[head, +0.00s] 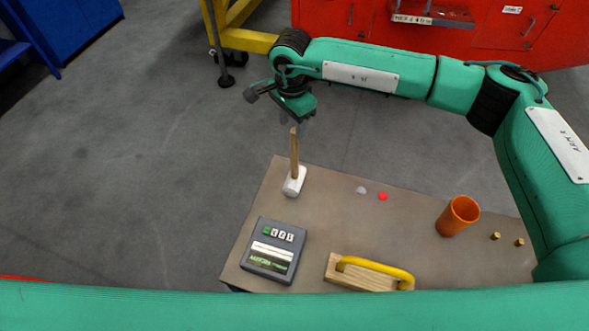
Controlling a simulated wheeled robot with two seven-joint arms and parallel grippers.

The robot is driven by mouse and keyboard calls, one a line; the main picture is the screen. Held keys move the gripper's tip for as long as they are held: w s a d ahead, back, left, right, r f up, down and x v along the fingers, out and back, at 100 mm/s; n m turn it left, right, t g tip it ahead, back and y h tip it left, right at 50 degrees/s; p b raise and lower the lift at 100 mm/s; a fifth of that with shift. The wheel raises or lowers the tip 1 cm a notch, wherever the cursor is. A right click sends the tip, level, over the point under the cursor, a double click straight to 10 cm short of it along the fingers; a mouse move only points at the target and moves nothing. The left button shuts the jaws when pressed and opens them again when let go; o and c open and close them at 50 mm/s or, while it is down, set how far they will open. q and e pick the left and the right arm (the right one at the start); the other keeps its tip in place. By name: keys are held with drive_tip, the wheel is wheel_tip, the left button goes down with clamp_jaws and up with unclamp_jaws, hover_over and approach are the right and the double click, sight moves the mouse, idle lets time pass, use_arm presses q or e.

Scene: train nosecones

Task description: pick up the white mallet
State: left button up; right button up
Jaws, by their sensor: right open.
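The white mallet (294,181) stands head-down near the far left corner of the table (330,215), its wooden handle pointing up. My right gripper (297,121) is above the mallet, close to the top of the handle, with its fingers pointing down. It is open. Whether the fingertips are around the handle's top or only above it, I cannot tell. My left gripper is not in view.
A dark grey box with buttons (273,250) sits in front of the mallet. A wooden block with a yellow handle (370,273), an orange cup (457,215), a red disc (383,196), a pale disc (361,190) and two small brass pieces (496,236) lie rightward.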

drive_tip(key=shift+w+f+p, duration=0.1)
drive_tip(key=shift+f+p, duration=0.25)
drive_tip(key=shift+p, duration=0.1)
drive_tip(key=f+p, duration=0.2)
drive_tip(key=f, duration=0.1)
drive_tip(key=f+p, duration=0.1)
drive_tip(key=shift+d+f, duration=0.3)
drive_tip(key=shift+f, duration=0.1)
drive_tip(key=shift+c, duration=0.2)
drive_tip(key=shift+w, duration=0.1)
clamp_jaws()
